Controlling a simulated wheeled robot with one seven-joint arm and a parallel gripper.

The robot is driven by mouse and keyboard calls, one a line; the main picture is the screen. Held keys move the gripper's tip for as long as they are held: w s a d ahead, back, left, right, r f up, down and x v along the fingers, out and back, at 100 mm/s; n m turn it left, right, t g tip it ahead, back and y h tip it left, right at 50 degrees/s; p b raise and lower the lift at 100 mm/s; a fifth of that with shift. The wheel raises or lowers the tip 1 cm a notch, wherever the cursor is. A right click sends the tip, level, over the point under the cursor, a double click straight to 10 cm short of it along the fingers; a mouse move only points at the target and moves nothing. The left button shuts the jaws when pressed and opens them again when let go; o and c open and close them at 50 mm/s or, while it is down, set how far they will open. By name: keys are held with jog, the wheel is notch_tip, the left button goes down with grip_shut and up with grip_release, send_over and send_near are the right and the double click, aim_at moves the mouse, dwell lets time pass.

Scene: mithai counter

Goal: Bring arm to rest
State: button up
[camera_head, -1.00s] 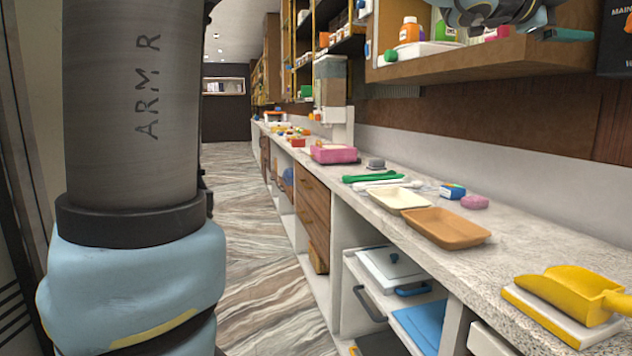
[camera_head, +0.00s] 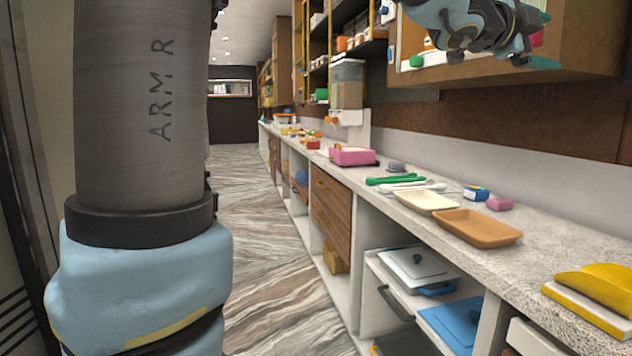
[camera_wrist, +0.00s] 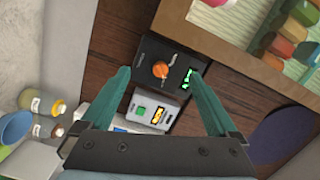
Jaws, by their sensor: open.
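My gripper (camera_wrist: 160,98) shows in the wrist view with its two green fingers spread apart and nothing between them. Beyond the fingers are a black box with an orange knob (camera_wrist: 160,69) and a grey device with a green button (camera_wrist: 152,110); I cannot tell their distance. In the head view my gripper (camera_head: 545,62) is at the top right, in front of the wall shelf, with the fingers partly cut from clear view. A large grey and blue part of my arm fills the left of the head view.
The wall shelf (camera_head: 590,50) is close behind my gripper. The floor (camera_head: 265,290) along the counter is clear.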

jog(key=w+a+f+n+t+y+p, duration=0.2)
jog(key=w+a+f+n+y, duration=0.45)
jog(key=a+f, duration=0.45)
jog(key=w+a+f+n+t+y+p, duration=0.15)
jog(key=w+a+f+n+y, duration=0.35)
jog(key=w+a+f+n, duration=0.5)
jog(key=s+a+f+n+g+y+p, duration=0.1)
jog(key=s+a+f+n+g+y, duration=0.1)
jog(key=s+a+f, duration=0.45)
jog(key=s+a+f+n+g+y+p, duration=0.15)
jog(key=a+f, duration=0.25)
jog(key=a, duration=0.5)
jog(key=s+a+f+n+g, duration=0.2)
jog(key=s+a+f+n, duration=0.1)
jog(key=s, duration=0.3)
jog(key=s+a+f+n+g+y+p, duration=0.1)
jog(key=s+a+f+n+g, duration=0.2)
jog(key=s+a, duration=0.3)
jog(key=shift+s+f+n, duration=0.4)
jog(key=shift+s+f, duration=0.15)
jog(key=shift+s, duration=0.25)
